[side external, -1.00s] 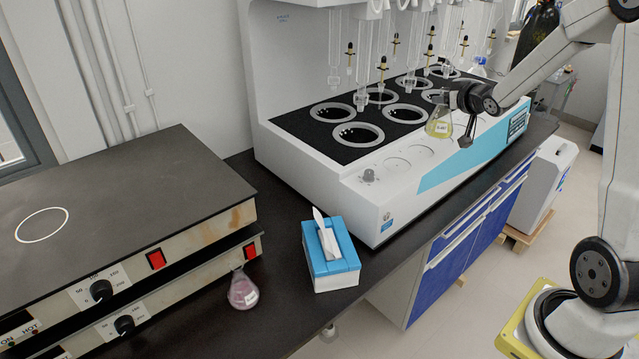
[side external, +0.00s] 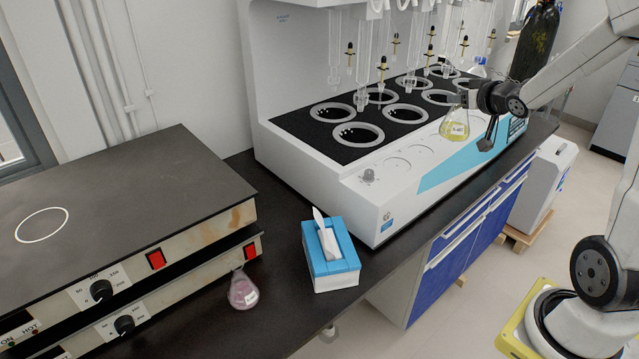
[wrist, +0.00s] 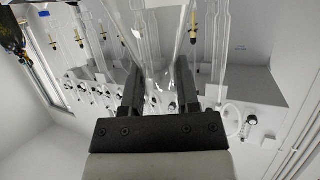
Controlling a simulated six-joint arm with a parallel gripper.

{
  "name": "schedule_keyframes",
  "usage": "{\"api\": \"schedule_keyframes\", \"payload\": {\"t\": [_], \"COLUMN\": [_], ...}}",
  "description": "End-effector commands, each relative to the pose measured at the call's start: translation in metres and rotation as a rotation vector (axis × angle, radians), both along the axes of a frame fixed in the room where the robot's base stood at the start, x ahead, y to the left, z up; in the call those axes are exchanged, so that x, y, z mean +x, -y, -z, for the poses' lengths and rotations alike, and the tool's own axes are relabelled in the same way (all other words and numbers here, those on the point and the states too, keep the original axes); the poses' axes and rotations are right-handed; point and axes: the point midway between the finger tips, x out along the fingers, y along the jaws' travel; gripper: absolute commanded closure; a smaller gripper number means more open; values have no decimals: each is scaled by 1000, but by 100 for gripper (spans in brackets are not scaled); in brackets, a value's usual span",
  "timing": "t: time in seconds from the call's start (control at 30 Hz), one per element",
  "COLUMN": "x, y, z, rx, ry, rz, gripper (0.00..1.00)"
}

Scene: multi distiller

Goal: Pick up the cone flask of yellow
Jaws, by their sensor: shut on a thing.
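The cone flask of yellow (side external: 455,128) is clear glass with yellow liquid in its wide base and a small white label. It hangs upright in front of the distiller's right part. My gripper (side external: 462,100) is shut on its neck in the side view. In the wrist view the two dark fingers of my gripper (wrist: 158,88) stand on either side of the clear glass neck of the flask (wrist: 155,50). The liquid does not show in the wrist view. Whether the flask's base touches the distiller's front ledge is hard to tell.
The white distiller (side external: 345,190) has several ringed wells and hanging glass tubes near my gripper. A blue tissue box (side external: 330,262) and a pink flask (side external: 242,290) stand on the dark bench. A hot plate (side external: 120,200) is at left. A dark gas cylinder (side external: 535,45) stands behind.

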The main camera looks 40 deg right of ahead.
Motion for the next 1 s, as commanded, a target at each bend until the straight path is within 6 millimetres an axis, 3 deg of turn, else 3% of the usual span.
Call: {"api": "schedule_keyframes", "payload": {"t": [1.0], "x": [-6], "y": [-4], "z": [-3], "rx": [-1], "ry": [1], "rz": [0], "gripper": [100]}}
